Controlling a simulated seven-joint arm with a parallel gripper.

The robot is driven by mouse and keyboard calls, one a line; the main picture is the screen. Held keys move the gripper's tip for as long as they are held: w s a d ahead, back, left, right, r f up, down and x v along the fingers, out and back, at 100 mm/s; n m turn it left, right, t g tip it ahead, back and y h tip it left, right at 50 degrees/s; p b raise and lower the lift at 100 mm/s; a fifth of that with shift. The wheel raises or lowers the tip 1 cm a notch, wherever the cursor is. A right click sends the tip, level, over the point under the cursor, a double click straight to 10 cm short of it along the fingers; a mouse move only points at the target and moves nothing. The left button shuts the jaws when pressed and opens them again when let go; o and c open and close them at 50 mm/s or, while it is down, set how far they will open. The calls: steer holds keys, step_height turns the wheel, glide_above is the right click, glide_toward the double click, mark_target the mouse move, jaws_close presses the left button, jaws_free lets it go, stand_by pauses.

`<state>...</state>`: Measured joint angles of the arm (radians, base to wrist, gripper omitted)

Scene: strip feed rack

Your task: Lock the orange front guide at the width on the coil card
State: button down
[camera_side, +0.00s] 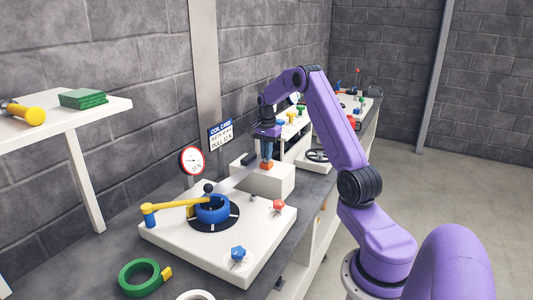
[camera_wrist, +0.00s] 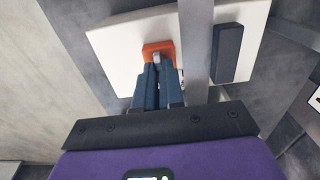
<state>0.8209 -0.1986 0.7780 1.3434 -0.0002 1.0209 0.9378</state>
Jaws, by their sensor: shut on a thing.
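The orange front guide (camera_side: 267,165) sits on top of a white block (camera_side: 272,182) in the middle of the bench. My gripper (camera_side: 267,158) points down at it from above. In the wrist view my gripper (camera_wrist: 158,66) has its two blue-grey fingers close together at the orange guide (camera_wrist: 151,49), shut on a small grey part of it. A grey metal strip (camera_wrist: 195,45) runs beside the guide across the white block. The coil card (camera_side: 220,135) stands behind the block; it reads "COIL CARD" and "PULL 17 N", and its middle line is too small to read.
A dark bar (camera_wrist: 227,53) lies on the block beyond the strip. A white base (camera_side: 180,243) holds a blue coil hub (camera_side: 212,213), a yellow arm (camera_side: 180,204), and red and blue knobs. A round dial (camera_side: 192,161) stands behind. A green ring (camera_side: 140,277) lies in front.

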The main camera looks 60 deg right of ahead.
steer(key=shift+n, duration=0.3)
steer(key=n, duration=1.2)
steer(key=shift+r+n, duration=0.1)
steer(key=shift+n, duration=0.3)
steer(key=n, duration=1)
steer(key=shift+w, duration=0.1)
steer(key=c, duration=1.2)
jaws_free()
steer(key=shift+c, duration=0.2)
